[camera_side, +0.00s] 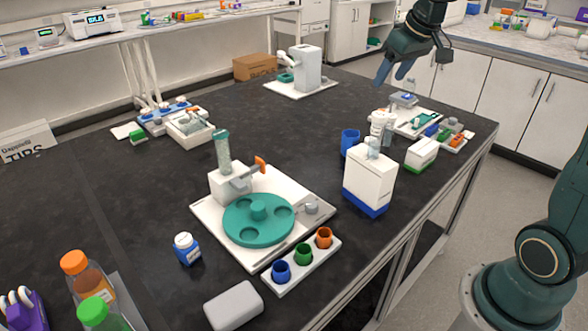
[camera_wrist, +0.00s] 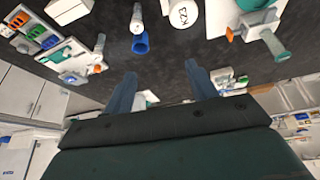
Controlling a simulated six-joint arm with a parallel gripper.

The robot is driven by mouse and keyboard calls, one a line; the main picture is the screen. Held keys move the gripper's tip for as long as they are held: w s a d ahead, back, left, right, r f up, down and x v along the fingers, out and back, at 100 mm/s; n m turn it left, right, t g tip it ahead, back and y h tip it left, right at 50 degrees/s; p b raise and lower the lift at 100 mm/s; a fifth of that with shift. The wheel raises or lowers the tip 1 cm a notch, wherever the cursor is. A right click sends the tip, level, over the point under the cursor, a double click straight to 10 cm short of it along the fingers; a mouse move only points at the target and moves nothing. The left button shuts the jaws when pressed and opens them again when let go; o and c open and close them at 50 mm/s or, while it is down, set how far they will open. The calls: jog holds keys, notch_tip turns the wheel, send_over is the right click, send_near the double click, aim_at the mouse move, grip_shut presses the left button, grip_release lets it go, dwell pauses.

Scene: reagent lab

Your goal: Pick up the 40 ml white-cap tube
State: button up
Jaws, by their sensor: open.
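My gripper (camera_side: 393,72) is open and empty, high above the far right part of the bench in the side view. In the wrist view its two blue fingers are apart, with only dark bench visible between the tips (camera_wrist: 161,70). I cannot tell for sure which thing is the 40 ml white-cap tube. A small blue bottle with a white cap (camera_side: 186,248) stands upright at the front left of the bench, far from my gripper. White-topped items (camera_side: 165,114) sit in a blue rack at the back left, too small to identify.
A teal carousel (camera_side: 258,232) on a white base stands mid-bench, beside a white block with coloured cups (camera_side: 302,262). A white-and-blue container (camera_side: 369,180) and a blue cup (camera_side: 349,140) stand right of it. A white device (camera_side: 305,68) is at the back. The middle back is clear.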

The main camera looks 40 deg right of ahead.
jog(key=w+d+f, duration=0.3)
jog(key=d, duration=0.3)
jog(key=w+d+f, duration=0.3)
jog(key=d, duration=0.4)
jog(key=m, duration=0.2)
send_near(390, 123)
notch_tip(390, 123, up, 3)
jog(key=d, duration=0.1)
jog(key=shift+s+f, duration=0.1)
jog(key=shift+f, duration=0.05)
jog(key=shift+f+n+g, duration=0.1)
jog(key=shift+n+g, duration=0.2)
jog(key=shift+x, duration=4.2)
jog(key=shift+d, duration=0.1)
jog(key=shift+x, duration=2.55)
jog(key=shift+c, duration=0.5)
jog(key=c, duration=0.9)
